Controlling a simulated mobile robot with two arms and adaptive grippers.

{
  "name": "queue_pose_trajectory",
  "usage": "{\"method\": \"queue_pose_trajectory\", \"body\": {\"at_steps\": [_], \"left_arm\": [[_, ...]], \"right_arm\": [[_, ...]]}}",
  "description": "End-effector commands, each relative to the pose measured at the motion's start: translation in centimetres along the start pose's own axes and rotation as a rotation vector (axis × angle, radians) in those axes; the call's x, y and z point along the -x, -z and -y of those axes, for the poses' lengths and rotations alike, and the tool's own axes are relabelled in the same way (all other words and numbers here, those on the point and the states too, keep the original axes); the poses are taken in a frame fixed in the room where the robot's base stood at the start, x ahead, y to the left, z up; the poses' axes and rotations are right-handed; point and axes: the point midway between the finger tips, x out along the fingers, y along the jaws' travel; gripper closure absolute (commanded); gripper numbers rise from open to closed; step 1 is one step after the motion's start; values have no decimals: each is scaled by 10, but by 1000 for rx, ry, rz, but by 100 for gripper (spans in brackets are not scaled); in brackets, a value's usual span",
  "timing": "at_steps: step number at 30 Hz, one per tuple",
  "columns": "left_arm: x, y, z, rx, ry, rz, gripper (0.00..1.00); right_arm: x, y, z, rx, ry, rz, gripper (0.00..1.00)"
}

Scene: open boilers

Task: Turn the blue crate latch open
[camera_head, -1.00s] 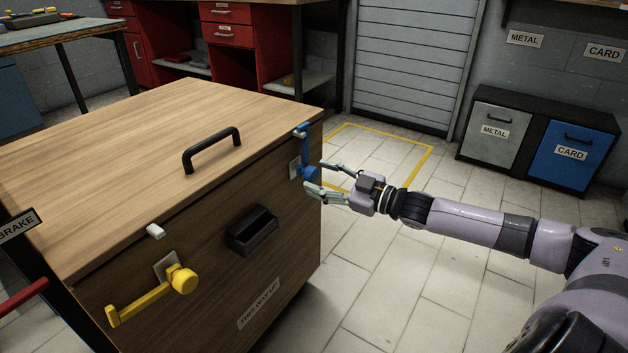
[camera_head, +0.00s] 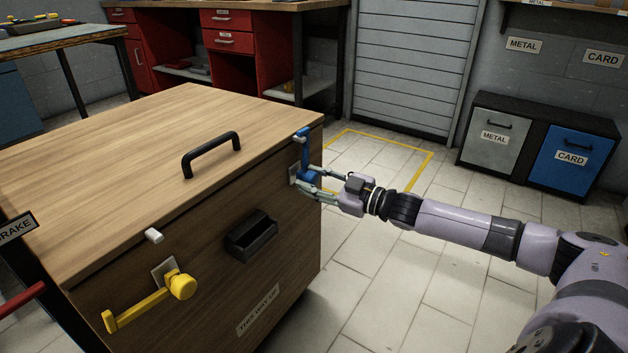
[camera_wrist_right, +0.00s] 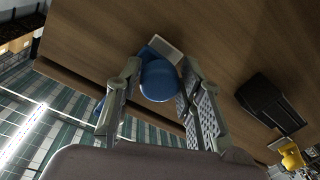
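The blue latch (camera_head: 305,149) is at the right end of the wooden crate's (camera_head: 195,222) front face. Its lever stands upright, with its top end at a small pale catch under the lid edge. My right gripper (camera_head: 309,178) is at the latch's round blue hub, with one finger on each side. In the right wrist view the hub (camera_wrist_right: 159,80) sits between the two spread fingers (camera_wrist_right: 160,92); a narrow gap seems to show beside it, and firm contact cannot be made out. My left gripper is not in view.
A yellow latch (camera_head: 150,302) on the same face has its lever swung down to the left, away from its white catch (camera_head: 154,236). A black handle (camera_head: 211,155) stands on the lid; a black recessed grip (camera_head: 252,235) is on the front. Floor to the right is clear.

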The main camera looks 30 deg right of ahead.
Motion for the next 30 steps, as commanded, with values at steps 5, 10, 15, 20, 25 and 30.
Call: {"method": "queue_pose_trajectory", "body": {"at_steps": [5,10,15,20,25,30], "left_arm": [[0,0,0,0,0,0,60],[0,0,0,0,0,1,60],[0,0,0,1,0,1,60],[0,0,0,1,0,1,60],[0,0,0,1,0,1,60],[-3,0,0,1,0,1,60]], "right_arm": [[0,0,0,0,0,0,80],[0,0,0,0,1,0,91],[0,0,0,0,1,0,100],[0,0,0,0,1,0,100],[0,0,1,-1,1,0,100],[0,1,0,-11,1,-1,100]]}}
